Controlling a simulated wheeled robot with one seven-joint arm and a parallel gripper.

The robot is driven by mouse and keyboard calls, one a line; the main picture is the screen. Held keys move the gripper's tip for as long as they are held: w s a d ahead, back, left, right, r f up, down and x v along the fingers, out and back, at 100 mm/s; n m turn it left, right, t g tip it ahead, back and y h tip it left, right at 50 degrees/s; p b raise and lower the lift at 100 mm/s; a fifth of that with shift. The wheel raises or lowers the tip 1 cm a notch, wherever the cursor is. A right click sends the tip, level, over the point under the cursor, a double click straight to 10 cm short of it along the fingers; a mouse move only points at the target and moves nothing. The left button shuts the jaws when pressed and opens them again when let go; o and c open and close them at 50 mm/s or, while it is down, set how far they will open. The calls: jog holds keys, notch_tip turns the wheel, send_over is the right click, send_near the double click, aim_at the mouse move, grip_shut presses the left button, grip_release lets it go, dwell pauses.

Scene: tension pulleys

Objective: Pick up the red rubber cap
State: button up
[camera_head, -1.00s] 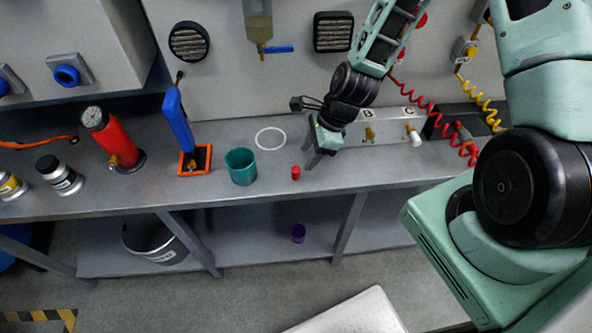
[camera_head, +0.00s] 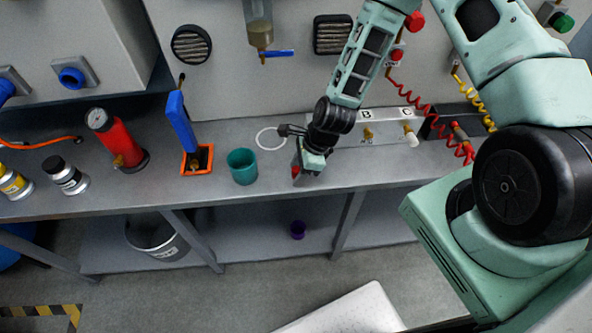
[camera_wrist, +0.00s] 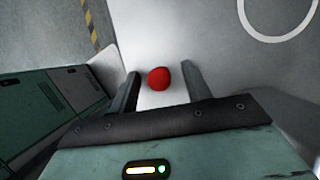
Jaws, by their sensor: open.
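The red rubber cap (camera_wrist: 158,78) stands on the metal bench near its front edge. In the wrist view it lies between the two fingers of my open gripper (camera_wrist: 160,85), at about fingertip level, with gaps on both sides. In the head view my gripper (camera_head: 303,176) points down at the bench, and the cap (camera_head: 295,170) is mostly hidden by a finger. I cannot tell whether a finger touches it.
A teal cup (camera_head: 242,167) stands left of my gripper on the bench (camera_head: 225,200). A blue-handled tool in an orange base (camera_head: 196,160) is further left. A white ring mark (camera_head: 270,138) lies behind. A box with valves (camera_head: 385,130) stands to the right.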

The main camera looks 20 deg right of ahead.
jog(key=c, duration=1)
jog(key=shift+c, duration=0.2)
